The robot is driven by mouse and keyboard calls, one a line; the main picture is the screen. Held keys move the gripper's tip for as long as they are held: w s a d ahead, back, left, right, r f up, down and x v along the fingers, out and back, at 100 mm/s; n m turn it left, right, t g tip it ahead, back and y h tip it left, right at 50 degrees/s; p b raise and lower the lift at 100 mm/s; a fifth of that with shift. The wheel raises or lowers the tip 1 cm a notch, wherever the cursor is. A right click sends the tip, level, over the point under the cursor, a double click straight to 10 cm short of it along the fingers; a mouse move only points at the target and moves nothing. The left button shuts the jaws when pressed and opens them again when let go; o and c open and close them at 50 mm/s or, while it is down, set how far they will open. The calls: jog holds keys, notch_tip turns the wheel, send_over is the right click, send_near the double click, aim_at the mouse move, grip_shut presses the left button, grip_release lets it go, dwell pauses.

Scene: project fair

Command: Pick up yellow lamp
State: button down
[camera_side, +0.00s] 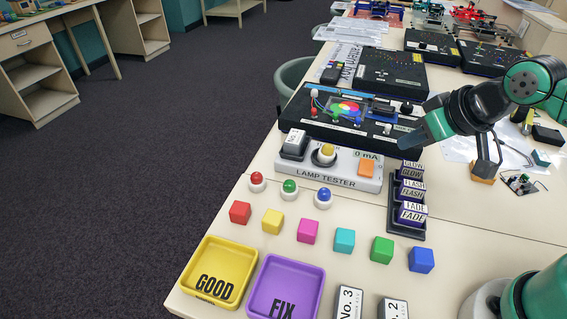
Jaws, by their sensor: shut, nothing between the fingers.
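The yellow lamp (327,151) is a small yellow dome seated in a dark round socket on the white lamp tester (325,173). My gripper (405,141) is shut and empty. In the picture it shows to the right of the yellow lamp, above the tester's right end, and apart from the lamp. Its fingertips are small here, and their exact height cannot be told.
A red lamp (257,179), green lamp (289,187) and blue lamp (323,196) stand in front of the tester. Several coloured cubes, a yellow GOOD tray (247,256) and a purple FIX tray (318,275) are nearer. A purple-block rack (407,231) stands right; black boards lie behind.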

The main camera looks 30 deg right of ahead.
jog(key=shift+c, duration=1.5)
grip_release()
jog(key=n+g+y, duration=0.2)
jog(key=n+g, duration=0.3)
jog(key=n, duration=0.4)
send_over(330, 145)
jog(key=s+d, duration=0.1)
notch_tip(330, 145, down, 4)
jog(key=shift+s+f, duration=0.1)
jog(key=shift+x, duration=2.55)
